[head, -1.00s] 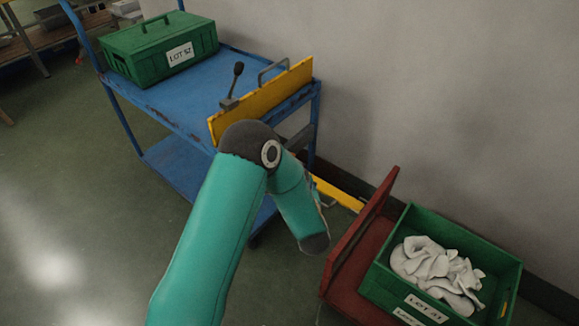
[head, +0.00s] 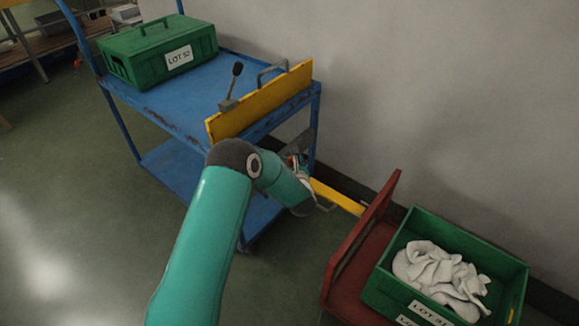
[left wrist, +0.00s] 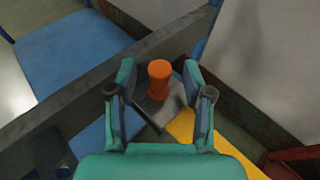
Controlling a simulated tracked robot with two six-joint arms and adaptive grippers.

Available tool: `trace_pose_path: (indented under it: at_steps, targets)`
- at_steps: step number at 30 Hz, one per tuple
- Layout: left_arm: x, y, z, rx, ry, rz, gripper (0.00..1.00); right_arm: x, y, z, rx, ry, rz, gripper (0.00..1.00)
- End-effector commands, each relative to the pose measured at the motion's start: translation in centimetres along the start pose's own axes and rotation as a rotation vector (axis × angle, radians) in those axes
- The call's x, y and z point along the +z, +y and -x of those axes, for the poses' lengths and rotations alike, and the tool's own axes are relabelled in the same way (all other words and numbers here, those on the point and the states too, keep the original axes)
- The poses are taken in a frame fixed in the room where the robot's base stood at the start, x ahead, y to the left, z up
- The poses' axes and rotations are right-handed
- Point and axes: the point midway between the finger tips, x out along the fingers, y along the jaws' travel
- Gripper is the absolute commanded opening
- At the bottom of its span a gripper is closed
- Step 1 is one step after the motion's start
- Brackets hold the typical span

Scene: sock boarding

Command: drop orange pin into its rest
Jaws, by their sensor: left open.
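The orange pin (left wrist: 159,80) stands between the two fingers of my left gripper (left wrist: 158,88) in the left wrist view. The fingers are open, with a visible gap on each side of the pin. Below the pin is a grey metal plate (left wrist: 172,112) beside the yellow bar (left wrist: 182,128). I cannot tell whether the pin is seated in a hole there. In the head view the left gripper (head: 298,163) is at the cart's near right end, mostly hidden behind my forearm. My right gripper is not in view.
The blue cart (head: 185,92) carries a green LOT 52 box (head: 160,50) and a yellow plate (head: 262,100) with a lever (head: 233,82). At right, a red stand (head: 362,250) adjoins a green bin (head: 448,225) of white socks (head: 438,270). A wall runs behind.

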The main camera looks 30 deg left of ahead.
Motion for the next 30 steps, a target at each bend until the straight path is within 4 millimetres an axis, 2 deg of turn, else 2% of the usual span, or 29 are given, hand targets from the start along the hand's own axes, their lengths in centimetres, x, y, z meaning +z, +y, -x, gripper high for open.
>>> trace_pose_path:
  at_steps: [3,11,18,21,30]
  targets:
    - [-0.13,0.02,-1.13,0.000,0.000,0.000,0.51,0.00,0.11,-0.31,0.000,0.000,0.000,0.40]
    - [-0.02,0.02,-1.33,0.000,0.001,-0.001,0.51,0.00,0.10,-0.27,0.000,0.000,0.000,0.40]
    - [-0.02,0.05,-1.32,0.000,0.001,0.000,0.13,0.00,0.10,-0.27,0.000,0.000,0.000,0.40]
    - [-0.03,0.05,-1.31,0.000,0.001,0.000,0.00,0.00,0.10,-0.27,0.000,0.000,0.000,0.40]
    - [0.05,0.07,-1.30,0.001,0.000,0.000,0.00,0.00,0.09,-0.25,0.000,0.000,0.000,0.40]
